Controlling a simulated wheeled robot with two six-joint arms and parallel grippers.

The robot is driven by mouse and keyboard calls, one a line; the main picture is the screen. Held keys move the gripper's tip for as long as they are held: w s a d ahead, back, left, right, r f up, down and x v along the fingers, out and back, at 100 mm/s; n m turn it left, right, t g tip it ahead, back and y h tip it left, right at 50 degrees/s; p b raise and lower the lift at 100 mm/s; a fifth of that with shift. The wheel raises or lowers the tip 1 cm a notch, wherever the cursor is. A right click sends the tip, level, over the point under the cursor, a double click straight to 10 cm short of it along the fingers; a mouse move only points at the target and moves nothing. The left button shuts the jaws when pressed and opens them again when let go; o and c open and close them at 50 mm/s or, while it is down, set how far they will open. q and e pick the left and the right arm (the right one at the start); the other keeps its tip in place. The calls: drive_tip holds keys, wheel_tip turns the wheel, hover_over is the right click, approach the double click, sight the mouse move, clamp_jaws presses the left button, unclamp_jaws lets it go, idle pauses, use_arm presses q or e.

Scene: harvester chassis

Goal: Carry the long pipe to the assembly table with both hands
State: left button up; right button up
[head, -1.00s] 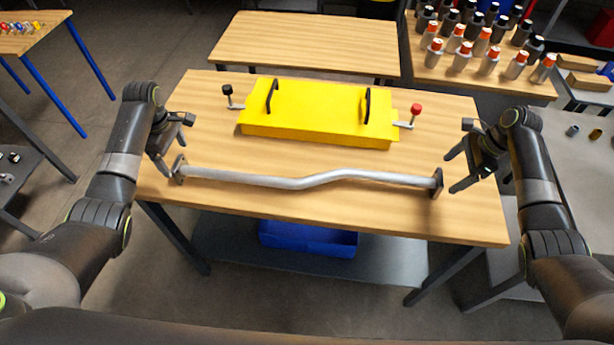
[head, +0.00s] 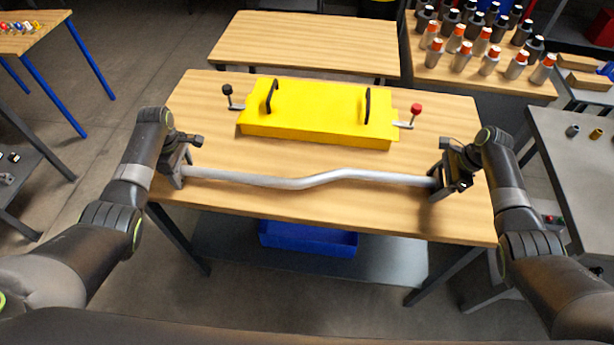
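The long grey pipe (head: 300,181), with a bend in its middle, lies across the near part of a wooden table (head: 340,215). Its end flanges are mostly hidden by my grippers. My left gripper (head: 178,176) is at the pipe's left end, with its fingers about the flange. My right gripper (head: 437,186) is at the right end in the same way. The finger gaps are hidden, so I cannot tell whether either is closed on the pipe. The pipe shows no clear lift off the tabletop. Which table is the assembly table is not marked.
A yellow fixture (head: 318,112) with black handles stands behind the pipe, with red-knobbed (head: 415,109) and black-knobbed (head: 228,90) clamps at its sides. An empty wooden table (head: 305,40) is behind. Bottles crowd another table (head: 425,72) at back right. A blue bin (head: 308,239) sits below.

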use_arm(q)
clamp_jaws()
use_arm(e)
clamp_jaws()
use_arm(q)
drive_tip(key=shift+w+r, duration=0.15)
use_arm(e)
drive_tip(key=shift+w+r, duration=0.15)
use_arm(q)
drive_tip(key=shift+r, duration=0.1)
